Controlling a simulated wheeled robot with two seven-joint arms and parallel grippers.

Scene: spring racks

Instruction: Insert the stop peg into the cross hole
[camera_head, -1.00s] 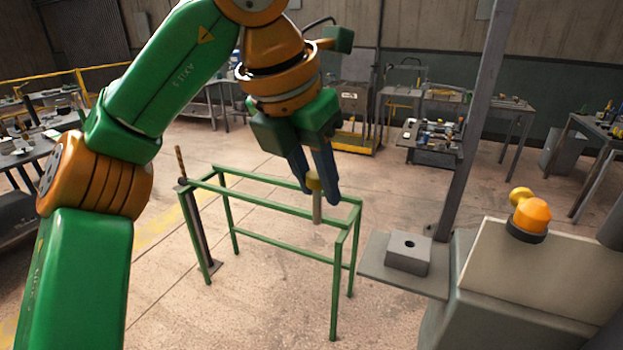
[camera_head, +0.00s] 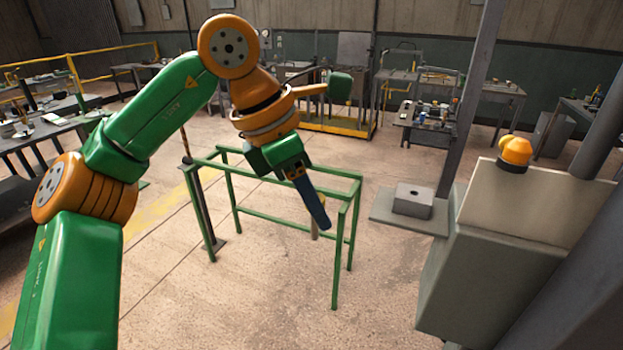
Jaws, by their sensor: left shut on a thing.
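My left gripper (camera_head: 318,222) is tilted downward and its fingers show nearly edge-on. It is shut on the stop peg (camera_head: 315,234), a pale peg with a yellowish head. The peg hangs almost upright in front of the right end of the green frame; the fingers hide much of it. A grey block (camera_head: 412,203) with a small dark hole in its top sits on a grey plate (camera_head: 385,214), to the right of the peg and apart from it. I cannot tell whether this is the cross hole. My right gripper is not in view.
The open green frame (camera_head: 262,172) stands on the floor around the gripper's area. A dark post (camera_head: 200,215) stands at its left end. A grey cabinet (camera_head: 480,265) with an orange-yellow knob (camera_head: 515,151) and a tall grey column (camera_head: 468,115) stand right. Workbenches line the back.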

